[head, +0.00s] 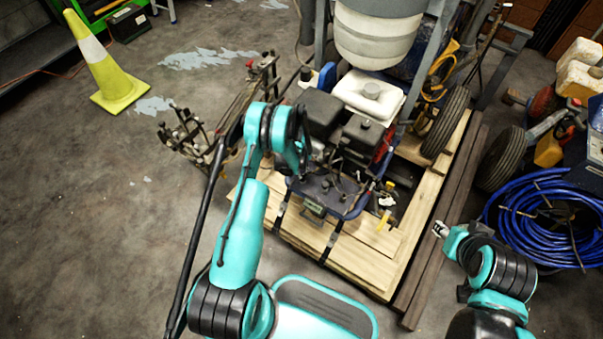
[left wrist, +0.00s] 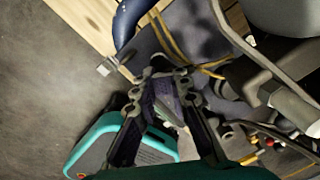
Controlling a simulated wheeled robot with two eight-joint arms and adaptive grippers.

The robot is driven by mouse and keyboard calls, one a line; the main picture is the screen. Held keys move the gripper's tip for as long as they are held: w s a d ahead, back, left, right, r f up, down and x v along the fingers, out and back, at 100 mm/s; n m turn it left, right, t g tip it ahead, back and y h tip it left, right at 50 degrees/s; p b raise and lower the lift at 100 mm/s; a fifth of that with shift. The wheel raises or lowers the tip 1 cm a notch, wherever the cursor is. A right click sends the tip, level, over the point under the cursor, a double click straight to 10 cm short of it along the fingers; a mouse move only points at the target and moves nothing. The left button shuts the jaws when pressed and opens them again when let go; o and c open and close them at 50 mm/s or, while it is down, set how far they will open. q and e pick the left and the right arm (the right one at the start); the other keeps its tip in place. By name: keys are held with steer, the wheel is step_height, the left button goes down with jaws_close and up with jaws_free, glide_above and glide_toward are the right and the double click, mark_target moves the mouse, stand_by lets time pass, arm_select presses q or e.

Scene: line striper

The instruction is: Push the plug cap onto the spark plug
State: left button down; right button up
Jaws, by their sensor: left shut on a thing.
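My left gripper (head: 303,174) is low beside the engine of the line striper (head: 322,108), and the arm link hides much of it in the head view. In the left wrist view, its fingers (left wrist: 166,84) are close together on a small dark thing, which I take to be the plug cap; its outline is unclear between the pads. The spark plug cannot be made out in either view, so I cannot tell whether the cap touches it. My right gripper (head: 440,229) is at the right, away from the machine, and its jaws are too small to read.
The striper stands on a wooden pallet (head: 345,262). Its blue frame tube (left wrist: 126,22) and yellowish cables (left wrist: 172,40) are near the left fingers. A coiled blue hose (head: 545,215) lies at the right.

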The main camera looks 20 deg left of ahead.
arm_select(q)
steer(key=shift+s+a+r+p, duration=0.15)
steer(key=shift+r+p, duration=0.5)
steer(key=shift+r, duration=1.35)
steer(key=c, duration=1.4)
jaws_free()
steer(key=shift+c, duration=0.2)
steer(key=o, duration=0.4)
step_height(320, 180, up, 7)
steer(key=p, duration=0.2)
steer(key=shift+s+a+p, duration=0.15)
steer(key=shift+s+p, duration=0.15)
steer(key=shift+p, duration=0.1)
